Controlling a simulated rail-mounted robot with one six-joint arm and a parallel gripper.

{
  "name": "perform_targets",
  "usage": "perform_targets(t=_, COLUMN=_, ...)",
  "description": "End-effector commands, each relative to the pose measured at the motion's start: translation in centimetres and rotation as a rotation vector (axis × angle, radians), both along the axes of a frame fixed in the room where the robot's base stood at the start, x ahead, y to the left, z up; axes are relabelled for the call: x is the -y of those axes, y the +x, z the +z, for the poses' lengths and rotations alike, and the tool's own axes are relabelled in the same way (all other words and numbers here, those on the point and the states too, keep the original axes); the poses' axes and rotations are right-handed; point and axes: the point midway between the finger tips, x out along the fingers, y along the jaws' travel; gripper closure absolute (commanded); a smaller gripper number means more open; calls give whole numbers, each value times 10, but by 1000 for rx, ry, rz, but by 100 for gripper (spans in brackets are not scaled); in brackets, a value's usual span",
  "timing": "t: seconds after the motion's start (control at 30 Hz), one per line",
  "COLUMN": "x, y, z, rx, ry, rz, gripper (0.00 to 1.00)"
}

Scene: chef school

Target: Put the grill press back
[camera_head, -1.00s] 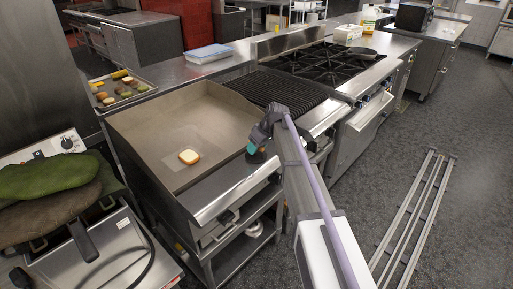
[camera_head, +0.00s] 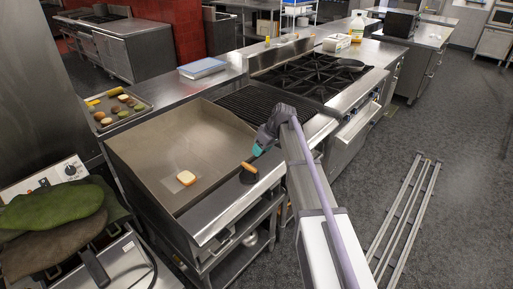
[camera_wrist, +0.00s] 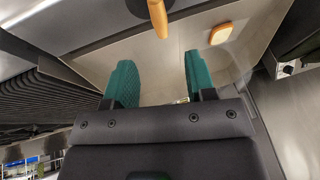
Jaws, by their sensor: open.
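The grill press (camera_head: 247,177) has a dark plate and an orange-brown handle. It sits at the right front corner of the flat griddle, by the steel front ledge. My gripper (camera_head: 257,150) has teal fingers and is just behind and to the right of the handle.
A slice of bread (camera_head: 186,177) lies on the griddle (camera_head: 150,150). The grate (camera_head: 245,102) and burner range (camera_head: 315,72) stand to the right. A tray of food pieces (camera_head: 118,108) and a blue-white box (camera_head: 203,68) are behind. Green mitts (camera_head: 55,207) lie at left.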

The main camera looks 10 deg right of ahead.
Motion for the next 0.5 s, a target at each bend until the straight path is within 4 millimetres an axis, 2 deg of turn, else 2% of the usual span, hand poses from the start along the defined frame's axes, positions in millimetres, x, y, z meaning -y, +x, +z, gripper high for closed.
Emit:
perform_targets(t=0.07, x=0, y=-3, z=0, rx=-2, ry=-1, rz=-1, gripper=49)
perform_targets(t=0.13, x=-7, y=-24, z=-3, rx=-27, ry=-13, rz=-25, gripper=49)
perform_targets(t=0.17, x=-13, y=-42, z=-5, rx=-48, ry=-26, rz=-47, gripper=49)
perform_targets(t=0.27, x=-33, y=-133, z=-11, rx=-155, ry=-98, rz=-180, gripper=49)
perform_targets(t=0.3, x=-40, y=-173, z=-13, rx=-198, ry=-137, rz=-249, gripper=49)
perform_targets(t=0.4, x=-46, y=-259, z=-17, rx=-276, ry=-232, rz=-421, gripper=49)
perform_targets(t=0.5, x=-46, y=-305, z=-18, rx=-309, ry=-296, rz=-539, gripper=49)
